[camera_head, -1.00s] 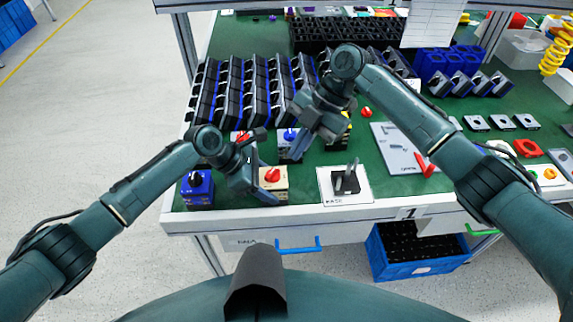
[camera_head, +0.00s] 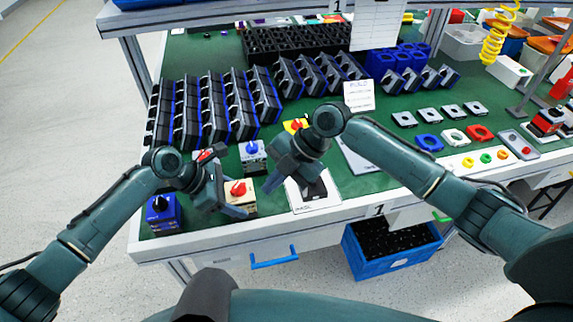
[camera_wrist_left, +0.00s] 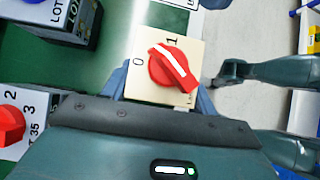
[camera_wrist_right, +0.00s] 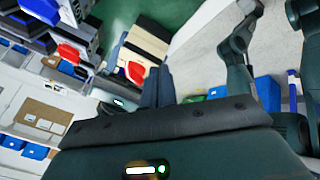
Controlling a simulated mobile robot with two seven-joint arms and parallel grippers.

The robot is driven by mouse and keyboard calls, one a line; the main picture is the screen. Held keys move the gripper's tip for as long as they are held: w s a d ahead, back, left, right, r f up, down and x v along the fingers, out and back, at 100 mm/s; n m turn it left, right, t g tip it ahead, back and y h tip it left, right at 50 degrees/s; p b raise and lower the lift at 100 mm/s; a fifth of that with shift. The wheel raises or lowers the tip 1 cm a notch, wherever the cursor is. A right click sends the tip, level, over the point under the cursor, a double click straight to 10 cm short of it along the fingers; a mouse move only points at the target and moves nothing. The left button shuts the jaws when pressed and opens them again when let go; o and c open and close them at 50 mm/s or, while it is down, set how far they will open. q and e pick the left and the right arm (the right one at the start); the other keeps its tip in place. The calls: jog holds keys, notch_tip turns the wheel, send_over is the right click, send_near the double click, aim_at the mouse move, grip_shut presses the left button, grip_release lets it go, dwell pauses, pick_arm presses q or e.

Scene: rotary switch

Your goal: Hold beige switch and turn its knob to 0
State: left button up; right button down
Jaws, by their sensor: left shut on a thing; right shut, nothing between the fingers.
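The beige switch (camera_head: 241,206) with its red knob (camera_head: 238,188) stands at the front edge of the green table. My left gripper (camera_head: 236,212) is shut on its body from the left. In the left wrist view the switch (camera_wrist_left: 140,86) shows a 0 and a 1, and the white bar on the knob (camera_wrist_left: 172,66) lies slanted, its upper end between the two marks. My right gripper (camera_head: 271,185) is shut and empty, just right of the switch and apart from it. The right wrist view shows its fingers (camera_wrist_right: 158,84) beside the switch (camera_wrist_right: 145,42).
A blue switch (camera_head: 163,214) stands left of the beige one, and a grey switch with a blue knob (camera_head: 252,155) stands behind it. Rows of black cases fill the back.

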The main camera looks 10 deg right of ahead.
aim_at(246, 181)
jog(key=shift+w+a+f, duration=0.1)
jog(key=shift+w+a, duration=0.55)
jog(key=shift+a, duration=0.2)
jog(key=shift+w+a+f, duration=0.1)
jog(key=shift+w+a, duration=0.55)
jog(key=shift+a, duration=0.2)
jog(key=shift+w, duration=0.15)
jog(key=shift+w+a+n+g, duration=0.3)
jog(key=shift+n+g, duration=0.1)
jog(key=shift+n, duration=0.1)
jog(key=shift+w+a+n+g, duration=0.2)
jog(key=shift+w+n+g, duration=0.25)
jog(key=shift+n, duration=0.45)
pick_arm(q)
jog(key=shift+s+d+r, duration=0.1)
jog(key=shift+s+d, duration=0.05)
jog(key=shift+d, duration=0.1)
pick_arm(e)
jog(key=shift+w+a+r, duration=0.15)
jog(key=shift+w+a, duration=0.25)
jog(key=shift+a, duration=0.05)
pick_arm(q)
jog(key=shift+a, duration=0.1)
jog(key=shift+w+a, duration=0.15)
jog(key=shift+w, duration=0.1)
pick_arm(e)
jog(key=shift+s+f, duration=0.15)
jog(key=shift+f, duration=0.05)
